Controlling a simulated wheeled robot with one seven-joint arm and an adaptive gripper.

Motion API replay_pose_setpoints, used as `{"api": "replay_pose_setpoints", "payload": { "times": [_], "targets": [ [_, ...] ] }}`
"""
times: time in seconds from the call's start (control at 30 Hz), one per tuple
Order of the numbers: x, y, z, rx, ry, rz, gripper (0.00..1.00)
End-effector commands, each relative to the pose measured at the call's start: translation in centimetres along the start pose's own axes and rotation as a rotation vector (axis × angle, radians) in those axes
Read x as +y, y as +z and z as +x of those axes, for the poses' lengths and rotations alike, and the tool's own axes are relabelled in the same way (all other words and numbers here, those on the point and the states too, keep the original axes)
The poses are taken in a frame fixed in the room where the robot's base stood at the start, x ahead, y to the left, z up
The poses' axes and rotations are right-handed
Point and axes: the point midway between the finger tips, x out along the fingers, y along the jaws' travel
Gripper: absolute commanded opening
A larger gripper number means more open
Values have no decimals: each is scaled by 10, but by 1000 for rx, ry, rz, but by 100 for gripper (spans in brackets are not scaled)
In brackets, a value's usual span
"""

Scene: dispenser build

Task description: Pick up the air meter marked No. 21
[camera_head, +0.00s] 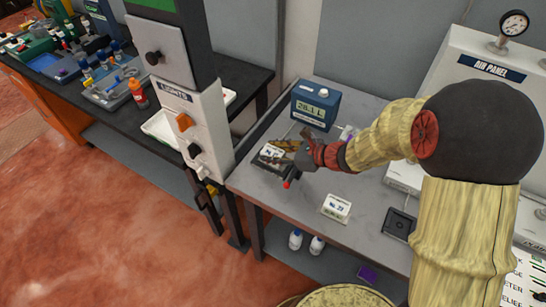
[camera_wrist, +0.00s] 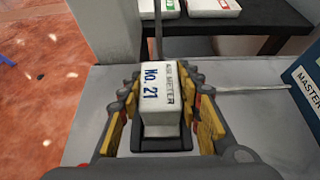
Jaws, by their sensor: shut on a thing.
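The air meter marked No. 21 (camera_wrist: 160,122) is a small white block with blue lettering, seen close up in the wrist view. My gripper (camera_wrist: 163,88) has its yellow-padded fingers on both sides of it, shut on it. A dark pad or cradle (camera_wrist: 152,142) shows at the meter's near end; I cannot tell whether the meter rests on it. In the head view the meter (camera_head: 271,152) is at the grey table's far left, partly hidden by my gripper (camera_head: 284,158).
A second white meter (camera_head: 336,207), its number hard to read, stands nearer on the table (camera_head: 300,215). An empty dark cradle (camera_head: 399,223) lies to its right. A blue master box (camera_head: 316,106) stands behind my gripper. The white switch column (camera_head: 192,128) rises close on the left.

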Motion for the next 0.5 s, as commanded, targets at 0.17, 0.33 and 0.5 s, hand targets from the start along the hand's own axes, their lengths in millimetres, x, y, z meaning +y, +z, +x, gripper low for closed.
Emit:
{"api": "replay_pose_setpoints", "payload": {
  "times": [0.17,0.33,0.5],
  "targets": [
    [0,1,0,-1,0,-1,0],
    [0,1,0,-1,0,-1,0],
    [0,5,-3,-1,0,-2,0]
  ]
}}
